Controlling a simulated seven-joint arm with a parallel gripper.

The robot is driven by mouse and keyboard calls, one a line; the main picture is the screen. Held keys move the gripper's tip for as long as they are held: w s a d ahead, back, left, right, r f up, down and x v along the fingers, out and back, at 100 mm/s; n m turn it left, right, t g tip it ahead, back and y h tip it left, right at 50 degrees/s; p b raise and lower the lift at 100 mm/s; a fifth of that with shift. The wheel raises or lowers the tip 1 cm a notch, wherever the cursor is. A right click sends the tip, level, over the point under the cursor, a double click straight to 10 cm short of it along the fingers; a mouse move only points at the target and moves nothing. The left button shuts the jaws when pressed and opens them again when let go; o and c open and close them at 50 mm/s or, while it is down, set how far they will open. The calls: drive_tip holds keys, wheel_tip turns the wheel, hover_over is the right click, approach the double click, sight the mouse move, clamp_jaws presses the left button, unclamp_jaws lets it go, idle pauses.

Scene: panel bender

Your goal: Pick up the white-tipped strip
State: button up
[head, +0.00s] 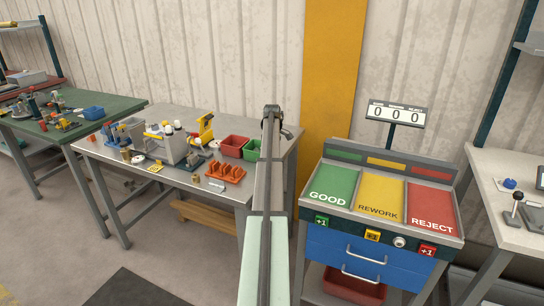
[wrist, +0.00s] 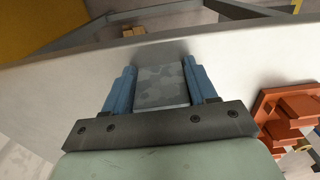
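A small pale strip (head: 218,186) lies on the grey table in the head view, in front of the orange rack (head: 226,172). It is too small to tell whether its tip is white. In the wrist view, my gripper (wrist: 160,72) has two blue fingers set well apart. A grey mottled plate (wrist: 162,88) shows between them and spans most of the gap. I cannot tell whether the fingers press on it. No white tip is visible there. The orange rack is at the right edge of the wrist view (wrist: 290,112). My fingers are hidden in the head view.
Red (head: 234,146) and green (head: 253,149) bins stand behind the rack. A yellow tool (head: 206,127) and a grey machine (head: 172,146) stand to its left. A sorting cabinet (head: 378,215) with good, rework and reject trays is at right.

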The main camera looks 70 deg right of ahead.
drive_tip(key=shift+c, duration=0.2)
drive_tip(key=r, duration=0.9)
drive_tip(key=shift+w+a+r, duration=0.1)
drive_tip(key=shift+w+r, duration=0.2)
drive_tip(key=shift+w, duration=0.05)
drive_tip(key=w+a+n, duration=0.1)
drive_tip(key=w+a, duration=0.3)
drive_tip(key=w, duration=0.3)
drive_tip(key=w+a+n, duration=0.1)
drive_tip(key=w+a, duration=0.3)
drive_tip(key=w, duration=0.4)
drive_tip(key=n, duration=0.1)
approach(192, 155)
drive_tip(key=shift+s+a+f+t, duration=0.3)
drive_tip(key=shift+s+a+f, duration=0.4)
drive_tip(key=shift+s+f, duration=0.2)
drive_tip(key=shift+w+d+m+t, duration=0.15)
drive_tip(key=shift+w+m, duration=0.1)
drive_tip(key=shift+m, duration=0.6)
drive_tip(key=shift+w+d+m+t, duration=0.1)
drive_tip(key=shift+w+m+t, duration=0.1)
drive_tip(key=shift+m, duration=0.65)
drive_tip(key=shift+f, duration=0.1)
drive_tip(key=shift+f, duration=2.6)
drive_tip(key=shift+f, duration=0.9)
